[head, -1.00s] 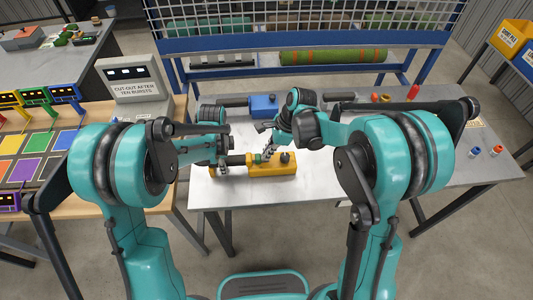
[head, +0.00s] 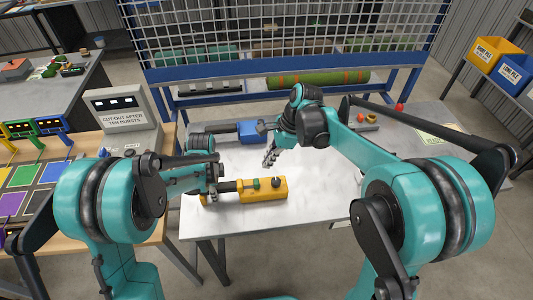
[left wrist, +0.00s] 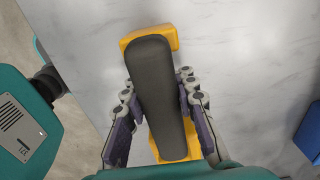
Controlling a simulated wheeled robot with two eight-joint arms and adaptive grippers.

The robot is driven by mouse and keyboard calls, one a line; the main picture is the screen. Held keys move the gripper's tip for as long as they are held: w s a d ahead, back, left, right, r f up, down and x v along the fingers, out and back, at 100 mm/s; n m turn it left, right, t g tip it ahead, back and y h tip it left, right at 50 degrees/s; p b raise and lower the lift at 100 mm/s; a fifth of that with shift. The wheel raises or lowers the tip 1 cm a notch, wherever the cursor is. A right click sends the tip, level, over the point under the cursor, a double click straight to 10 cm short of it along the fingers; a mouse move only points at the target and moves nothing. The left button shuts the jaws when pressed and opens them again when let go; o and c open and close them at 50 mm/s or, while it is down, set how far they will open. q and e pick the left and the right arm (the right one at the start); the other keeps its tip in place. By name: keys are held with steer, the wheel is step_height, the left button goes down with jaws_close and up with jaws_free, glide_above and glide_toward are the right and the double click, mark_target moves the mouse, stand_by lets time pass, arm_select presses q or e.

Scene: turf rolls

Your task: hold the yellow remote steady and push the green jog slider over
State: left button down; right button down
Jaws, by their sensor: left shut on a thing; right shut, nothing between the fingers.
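The yellow remote (head: 265,194) lies on the pale table in the head view, with a dark grip bar (head: 229,187) at its left part. The green jog slider (head: 256,183) stands on its top, just left of a black knob (head: 276,183). My left gripper (head: 214,187) is shut on the remote's dark grip bar. In the left wrist view its fingers (left wrist: 160,108) are on both sides of the grip bar (left wrist: 158,80), with yellow ends (left wrist: 150,34) showing. My right gripper (head: 268,160) is shut and empty, behind the remote and apart from the slider.
A blue device (head: 250,131) with a dark bar lies farther back on the table (head: 320,205). A grey cut-out box (head: 125,110) stands at left. A red and an orange piece lie at the back right. The table right of the remote is clear.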

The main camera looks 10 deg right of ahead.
arm_select(q)
steer(key=c, duration=1.1)
jaws_free()
steer(key=shift+a, duration=0.1)
